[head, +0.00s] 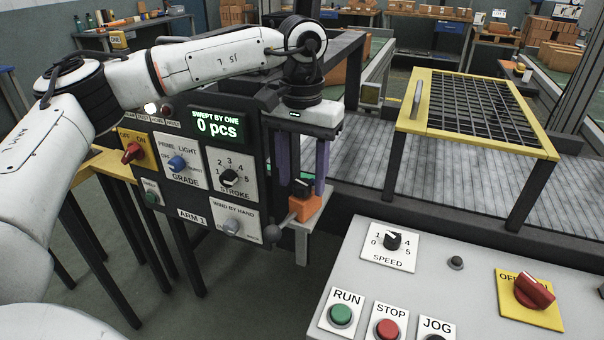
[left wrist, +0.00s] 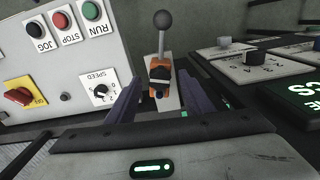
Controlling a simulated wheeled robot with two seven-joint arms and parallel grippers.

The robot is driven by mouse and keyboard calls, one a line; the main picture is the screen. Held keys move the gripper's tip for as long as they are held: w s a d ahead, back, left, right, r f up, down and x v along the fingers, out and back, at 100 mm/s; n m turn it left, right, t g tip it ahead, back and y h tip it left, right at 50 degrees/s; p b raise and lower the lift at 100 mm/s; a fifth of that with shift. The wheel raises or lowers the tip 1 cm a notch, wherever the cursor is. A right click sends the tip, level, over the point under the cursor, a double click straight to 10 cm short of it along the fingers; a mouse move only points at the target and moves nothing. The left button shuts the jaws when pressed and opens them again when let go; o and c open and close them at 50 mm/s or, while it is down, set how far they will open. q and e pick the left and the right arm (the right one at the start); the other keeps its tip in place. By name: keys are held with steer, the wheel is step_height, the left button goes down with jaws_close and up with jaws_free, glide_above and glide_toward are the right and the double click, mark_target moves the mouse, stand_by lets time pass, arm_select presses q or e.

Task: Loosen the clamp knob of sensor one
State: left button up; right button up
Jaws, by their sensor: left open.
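A small orange block (head: 306,207) with a black knob (head: 301,188) on top sits on a pale bracket beside the dark control panel; no sensor label is readable on it. The orange block (left wrist: 157,67) and black knob (left wrist: 160,78) also show in the left wrist view. My left gripper (head: 302,184) points down from above, open, with its purple fingers on either side of the knob. The left wrist view shows the knob between the fingers; whether they touch it I cannot tell. My right gripper is not in view.
A grey ball-ended lever (head: 272,233) sticks out beside the block. The dark panel (head: 215,125) with knobs and a "0 pcs" display stands close on the left. A grey console (head: 455,300) with buttons is at front right. A yellow-framed grid (head: 480,107) stands behind.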

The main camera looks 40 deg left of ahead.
mark_target(302, 182)
arm_select(q)
steer(key=c, duration=1.1)
steer(key=shift+o, duration=0.2)
steer(key=shift+n+p, duration=0.4)
steer(key=shift+n, duration=1.2)
steer(key=o, duration=1.1)
steer(key=shift+c, duration=0.2)
step_height(302, 182, up, 10)
steer(key=shift+r, duration=0.2)
